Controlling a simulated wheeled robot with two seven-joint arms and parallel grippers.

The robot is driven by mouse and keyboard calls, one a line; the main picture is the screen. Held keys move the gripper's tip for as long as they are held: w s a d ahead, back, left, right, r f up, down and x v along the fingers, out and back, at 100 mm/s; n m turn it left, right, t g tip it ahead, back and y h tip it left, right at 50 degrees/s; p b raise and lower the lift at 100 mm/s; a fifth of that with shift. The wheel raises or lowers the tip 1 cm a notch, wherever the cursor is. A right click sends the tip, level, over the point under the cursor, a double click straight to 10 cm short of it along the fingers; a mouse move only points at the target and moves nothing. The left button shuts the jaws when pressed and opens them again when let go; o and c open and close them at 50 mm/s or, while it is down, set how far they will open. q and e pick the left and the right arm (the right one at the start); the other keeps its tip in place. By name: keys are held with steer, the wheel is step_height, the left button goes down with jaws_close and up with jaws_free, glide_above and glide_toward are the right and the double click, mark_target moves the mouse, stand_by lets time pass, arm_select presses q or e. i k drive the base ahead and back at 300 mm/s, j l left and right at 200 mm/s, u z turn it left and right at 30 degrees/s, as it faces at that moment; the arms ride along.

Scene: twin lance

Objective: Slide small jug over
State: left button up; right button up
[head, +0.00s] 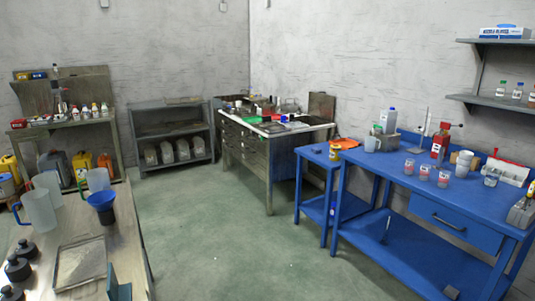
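Several pale translucent jugs stand on the wooden table (80,238) at the left. One large jug (38,212) with a handle is nearest, and a second jug (50,184) stands just behind it. A third jug (97,178) stands to the right, behind a dark blue funnel-shaped vessel (101,208) that hides its lower part. The third jug looks smaller than the nearest one, but I cannot tell for sure which is the small jug. Neither of my grippers is in the head view.
Black lidded pots (18,269) and a shallow tray (80,264) sit at the table's near end. A blue workbench (400,187) with cups and bottles stands at the right. A cluttered desk (270,150) stands at the back. The green floor (215,240) between is clear.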

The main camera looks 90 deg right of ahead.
mark_target(370, 142)
steer(key=z, duration=2.95)
steer(key=i+z, duration=0.1)
steer(key=z, duration=0.8)
steer(key=j+z, duration=0.15)
steer(key=z, duration=0.25)
steer(key=i+z, duration=0.1)
steer(key=z, duration=0.35)
steer(key=i+j, duration=0.15)
steer(key=j, duration=0.3)
steer(key=i+j, duration=0.1)
steer(key=j, duration=0.35)
steer(key=i+j, duration=0.15)
steer(key=j, duration=0.3)
steer(key=i+j+z, duration=0.1)
steer(key=j, duration=0.4)
steer(key=i+j, duration=0.15)
steer(key=j, duration=0.3)
steer(key=i+j, duration=0.15)
steer(key=j, duration=0.3)
steer(key=i+j, duration=0.1)
steer(key=j, duration=0.4)
steer(key=l+z, duration=0.05)
